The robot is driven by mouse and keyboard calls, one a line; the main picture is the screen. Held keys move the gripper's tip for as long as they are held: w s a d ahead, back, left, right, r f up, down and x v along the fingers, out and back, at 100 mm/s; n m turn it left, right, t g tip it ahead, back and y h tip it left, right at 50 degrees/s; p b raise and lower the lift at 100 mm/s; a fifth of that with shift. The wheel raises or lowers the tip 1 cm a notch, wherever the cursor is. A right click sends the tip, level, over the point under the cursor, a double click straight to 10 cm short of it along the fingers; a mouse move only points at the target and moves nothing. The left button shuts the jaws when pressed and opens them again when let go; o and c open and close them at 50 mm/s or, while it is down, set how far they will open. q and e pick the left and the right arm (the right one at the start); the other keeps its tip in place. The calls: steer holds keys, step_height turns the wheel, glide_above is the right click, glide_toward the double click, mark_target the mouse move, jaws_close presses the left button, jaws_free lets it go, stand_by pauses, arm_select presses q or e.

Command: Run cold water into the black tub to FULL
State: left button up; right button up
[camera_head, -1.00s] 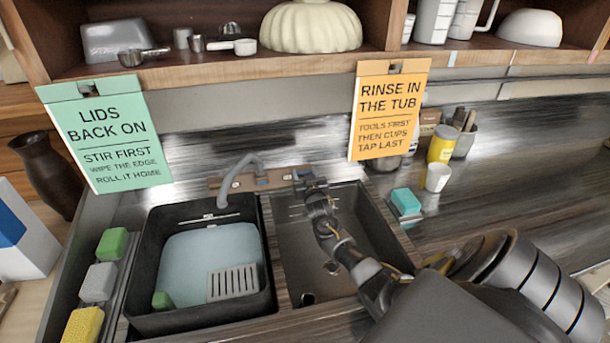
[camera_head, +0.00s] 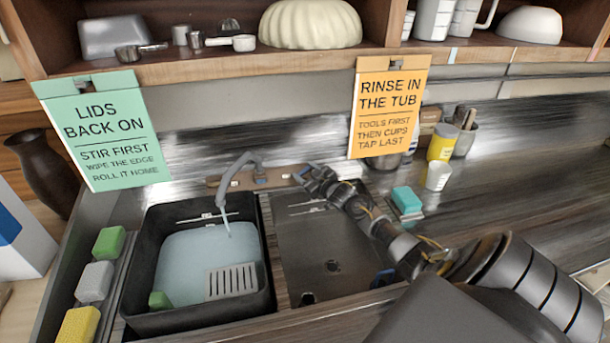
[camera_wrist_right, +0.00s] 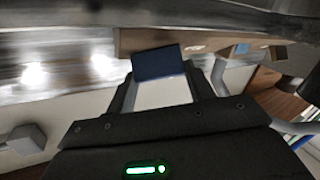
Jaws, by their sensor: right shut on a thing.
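The black tub (camera_head: 140,285) stands in the left basin with pale blue water (camera_head: 185,265) in it, below its rim. The grey tap spout (camera_head: 228,175) arches over the tub, and a thin stream of water (camera_head: 227,222) falls from it. My right gripper (camera_head: 306,174) is at the right end of the wooden tap block (camera_head: 225,181). In the right wrist view its jaws (camera_wrist_right: 163,88) are shut on a blue flat piece (camera_wrist_right: 158,62), seemingly the cold tap handle. My left gripper is not in view.
A pale slotted rack (camera_head: 232,282) and a green block (camera_head: 160,300) sit in the tub. The right basin (camera_head: 330,240) is mostly clear. Several sponges (camera_head: 96,281) line the left side. A teal sponge (camera_head: 406,199) and white cup (camera_head: 438,176) stand right of the sink.

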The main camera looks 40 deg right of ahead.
steer(key=shift+d+f+n+y, duration=0.1)
steer(key=shift+n+y, duration=0.6)
steer(key=shift+n, duration=0.1)
steer(key=shift+n+y+b, duration=0.3)
steer(key=shift+b, duration=0.05)
steer(key=o, duration=1)
steer(key=shift+s+d+r+b, duration=0.1)
steer(key=shift+s+r+b, duration=0.2)
steer(key=shift+s, duration=1.5)
steer(key=shift+s+d+r+b, duration=0.15)
steer(key=shift+s+b, duration=0.1)
steer(key=shift+s, duration=1.55)
steer(key=shift+s+a+r+b, duration=0.1)
steer(key=shift+s+r+b, duration=0.2)
steer(key=shift+s, duration=1.5)
steer(key=shift+f, duration=0.1)
